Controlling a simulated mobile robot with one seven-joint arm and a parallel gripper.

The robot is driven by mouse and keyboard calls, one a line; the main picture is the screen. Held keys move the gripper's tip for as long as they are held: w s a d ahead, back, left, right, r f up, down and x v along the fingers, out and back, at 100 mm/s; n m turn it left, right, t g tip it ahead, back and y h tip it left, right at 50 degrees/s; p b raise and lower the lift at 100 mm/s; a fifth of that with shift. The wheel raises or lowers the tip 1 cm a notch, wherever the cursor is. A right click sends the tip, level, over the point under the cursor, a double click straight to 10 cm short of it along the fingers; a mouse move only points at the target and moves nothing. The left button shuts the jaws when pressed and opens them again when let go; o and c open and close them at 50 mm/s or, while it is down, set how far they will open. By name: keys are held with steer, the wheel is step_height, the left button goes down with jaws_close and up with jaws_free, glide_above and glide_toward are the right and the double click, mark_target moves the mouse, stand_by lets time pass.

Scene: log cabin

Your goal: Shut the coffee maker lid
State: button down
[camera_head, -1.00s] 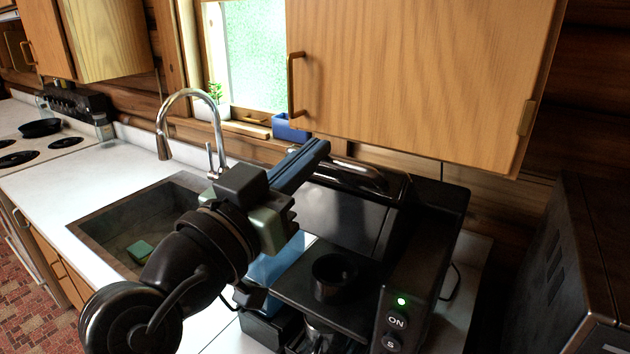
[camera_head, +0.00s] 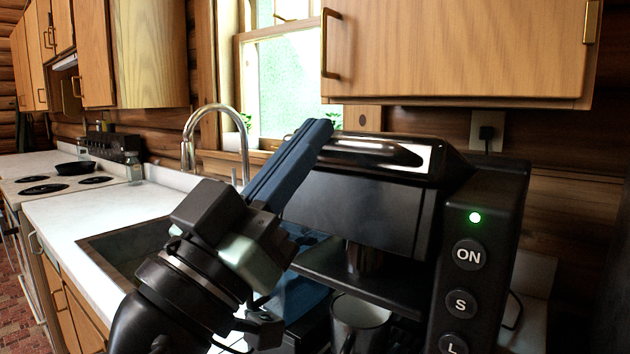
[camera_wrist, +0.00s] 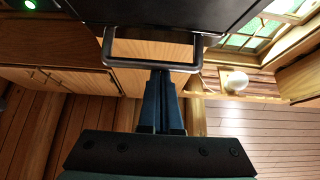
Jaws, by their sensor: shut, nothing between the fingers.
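The black coffee maker (camera_head: 482,240) stands on the counter at the right of the head view, its green light lit. Its lid (camera_head: 365,210) looks raised and tilted above the dark tray below it. A handle (camera_head: 375,150) runs along the lid's upper edge. In the wrist view the handle is a dark loop (camera_wrist: 150,65) on a black panel. My gripper (camera_head: 318,128) is shut and empty, its blue fingers pointing up beside the handle's left end. In the wrist view the fingertips (camera_wrist: 161,74) overlap the handle's bar; I cannot tell if they touch.
A cup (camera_head: 360,318) sits under the coffee maker's tray. The sink (camera_head: 125,250) with its faucet (camera_head: 215,120) lies to the left, and a stove with a pan (camera_head: 76,167) beyond. A wall cabinet (camera_head: 455,50) hangs over the machine.

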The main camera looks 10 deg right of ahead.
mark_target(298, 205)
step_height(298, 205, down, 7)
steer(key=a+t+h+b, duration=0.1)
steer(key=b, duration=0.9)
steer(key=shift+s+b, duration=0.4)
steer(key=shift+s, duration=0.05)
